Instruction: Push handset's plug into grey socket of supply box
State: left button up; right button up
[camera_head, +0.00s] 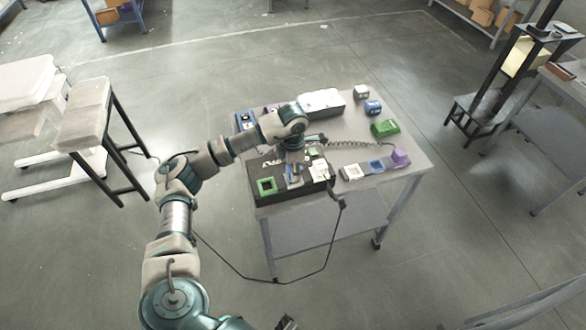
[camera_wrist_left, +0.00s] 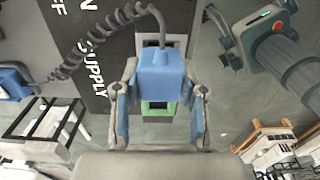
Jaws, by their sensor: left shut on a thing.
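My left gripper (camera_head: 293,176) is over the black supply box (camera_head: 255,165) on the table. In the left wrist view its fingers (camera_wrist_left: 158,115) are shut on a blue plug (camera_wrist_left: 158,70), with a grey cord leaving its top. A green-framed socket (camera_wrist_left: 158,108) shows behind the plug's lower edge. A pale grey socket (camera_wrist_left: 175,40) shows partly behind the cord. In the head view, a green socket (camera_head: 267,186) lies left of the gripper and a pale one (camera_head: 319,169) right. I cannot tell whether the plug touches the box. My right gripper cannot be made out clearly.
A coiled cord (camera_head: 355,143) runs right across the table toward a purple block (camera_head: 400,157). A black cable hangs off the front edge.

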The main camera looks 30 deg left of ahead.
pick_arm(q)
jog(key=shift+f, duration=0.4)
dwell(0.3)
jog(key=o, duration=1.3)
jog(key=shift+o, duration=0.2)
jog(key=shift+r+p, duration=2.4)
jog(key=shift+r, duration=1.2)
jog(key=shift+d+f, duration=0.1)
jog(key=shift+f, duration=0.05)
